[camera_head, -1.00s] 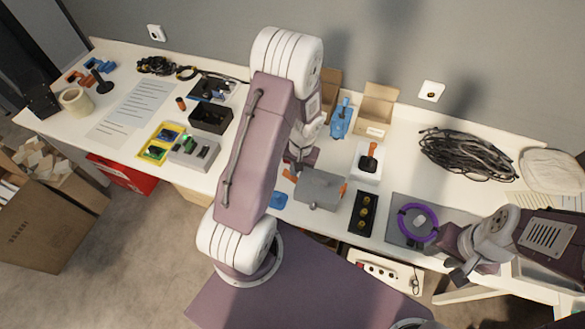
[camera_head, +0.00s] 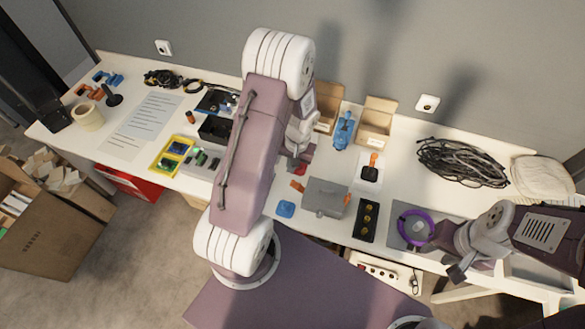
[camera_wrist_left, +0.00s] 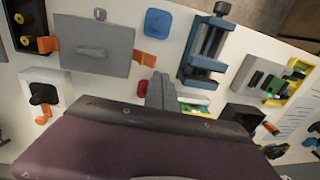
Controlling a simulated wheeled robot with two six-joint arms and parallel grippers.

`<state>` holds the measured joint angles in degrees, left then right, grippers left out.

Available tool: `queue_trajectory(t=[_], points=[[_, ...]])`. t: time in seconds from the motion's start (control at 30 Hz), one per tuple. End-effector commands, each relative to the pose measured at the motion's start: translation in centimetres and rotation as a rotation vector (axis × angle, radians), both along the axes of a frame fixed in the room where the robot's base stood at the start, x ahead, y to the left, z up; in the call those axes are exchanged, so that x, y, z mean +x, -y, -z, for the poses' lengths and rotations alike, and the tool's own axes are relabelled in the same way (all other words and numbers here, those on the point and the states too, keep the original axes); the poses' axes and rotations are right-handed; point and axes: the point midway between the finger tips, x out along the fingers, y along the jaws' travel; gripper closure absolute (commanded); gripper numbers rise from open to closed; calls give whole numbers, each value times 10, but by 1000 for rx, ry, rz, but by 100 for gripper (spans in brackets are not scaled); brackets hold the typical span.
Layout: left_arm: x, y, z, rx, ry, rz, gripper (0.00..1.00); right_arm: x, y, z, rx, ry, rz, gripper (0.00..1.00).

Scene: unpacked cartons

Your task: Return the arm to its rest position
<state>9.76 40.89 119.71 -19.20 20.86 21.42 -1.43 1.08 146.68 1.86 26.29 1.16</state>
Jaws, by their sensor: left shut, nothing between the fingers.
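My left arm (camera_head: 245,160) rises large through the middle of the head view.
A grey box (camera_head: 325,197) with orange clips and a blue pad (camera_head: 285,208) lie near the left gripper. A blue vise (camera_wrist_left: 203,48) is close in the wrist view. Cartons (camera_head: 376,122) stand at the back. A cable coil (camera_head: 460,162) lies right.

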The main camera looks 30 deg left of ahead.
Motion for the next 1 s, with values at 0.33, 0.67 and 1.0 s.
queue_trajectory(t=[0.33, 0.67, 1.0], points=[[2, -1, -10, 0, 1, 1, 100, 0, 0, -9, 0, 0, 0, 64], [7, 2, -12, 3, 15, 14, 100, 0, 0, -6, 0, 0, 0, 64], [-23, 72, -116, -53, 228, 117, 100, 0, 0, 13, 0, 0, 0, 64]])
